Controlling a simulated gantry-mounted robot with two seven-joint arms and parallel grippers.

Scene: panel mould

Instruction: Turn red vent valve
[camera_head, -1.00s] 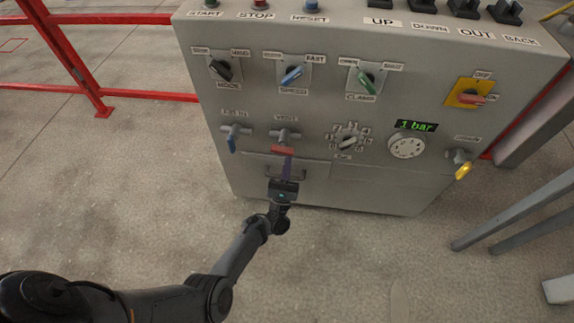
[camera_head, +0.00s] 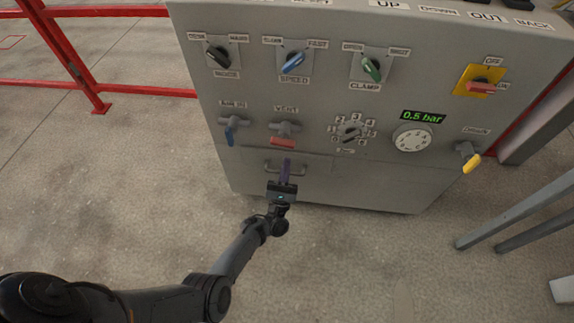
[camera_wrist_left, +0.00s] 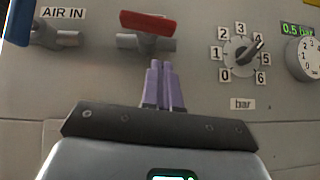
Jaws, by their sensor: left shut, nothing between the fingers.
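In the left wrist view the purple fingers (camera_wrist_left: 157,68) are together and empty. Their tips appear below the fitting, apart from the handle. My right gripper is not in view.
The blue AIR IN valve (camera_head: 230,135) is left of the vent valve. A numbered selector (camera_head: 349,132), a gauge (camera_head: 411,139) and a yellow-handled valve (camera_head: 469,160) are to its right. A grey drawer-type handle (camera_head: 300,169) is behind the gripper. The digital display (camera_head: 422,117) reads 0.5 bar.

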